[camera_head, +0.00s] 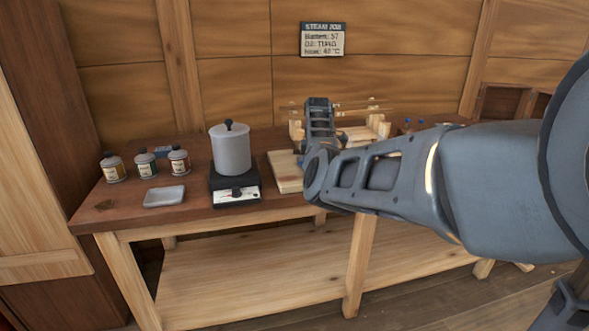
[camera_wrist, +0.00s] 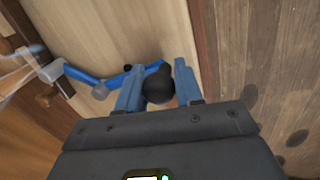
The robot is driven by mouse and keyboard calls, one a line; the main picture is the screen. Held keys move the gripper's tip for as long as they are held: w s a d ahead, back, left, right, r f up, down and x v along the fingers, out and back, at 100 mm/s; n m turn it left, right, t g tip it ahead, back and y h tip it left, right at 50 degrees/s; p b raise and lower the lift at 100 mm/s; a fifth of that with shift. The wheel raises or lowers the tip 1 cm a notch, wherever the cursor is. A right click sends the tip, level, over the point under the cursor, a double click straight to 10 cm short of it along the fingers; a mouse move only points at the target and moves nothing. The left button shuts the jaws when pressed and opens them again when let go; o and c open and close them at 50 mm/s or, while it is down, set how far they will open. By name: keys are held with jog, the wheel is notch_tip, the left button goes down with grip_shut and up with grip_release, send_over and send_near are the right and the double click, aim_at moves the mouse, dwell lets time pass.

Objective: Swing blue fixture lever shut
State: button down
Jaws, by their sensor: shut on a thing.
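In the wrist view my gripper (camera_wrist: 160,92) has its two blue fingers on either side of a dark round knob (camera_wrist: 158,84), shut on it. The blue fixture lever (camera_wrist: 103,83) runs from the knob to the left, towards a pivot near the wooden fixture (camera_wrist: 40,92). In the head view the fixture (camera_head: 350,133) stands on a pale board at the back of the bench, partly behind my arm. My gripper's fingers and the lever are hidden there by my arm.
A grey lidded pot (camera_head: 230,152) stands on a black hotplate (camera_head: 234,190) left of my arm. A sign (camera_head: 323,39) hangs on the wall.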

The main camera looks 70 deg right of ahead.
jog(key=s+d+n, duration=0.1)
jog(key=s+d+n+b, duration=0.1)
jog(key=n, duration=0.1)
jog(key=shift+s+d+f, duration=0.2)
jog(key=shift+d, duration=0.15)
jog(key=shift+s+d+n+t+y+b, duration=0.35)
jog(key=shift+d+n+b, duration=0.35)
jog(key=shift+n+b, duration=0.35)
jog(key=shift+s+d+r+n+b, duration=0.1)
jog(key=shift+d+r+n+b, duration=0.05)
jog(key=shift+d+n+b, duration=0.3)
jog(key=c, duration=0.8)
grip_release()
jog(key=shift+o, duration=0.2)
notch_tip(320, 180, up, 8)
jog(key=s, duration=0.1)
jog(key=shift+a, duration=0.4)
jog(key=shift+s, duration=0.1)
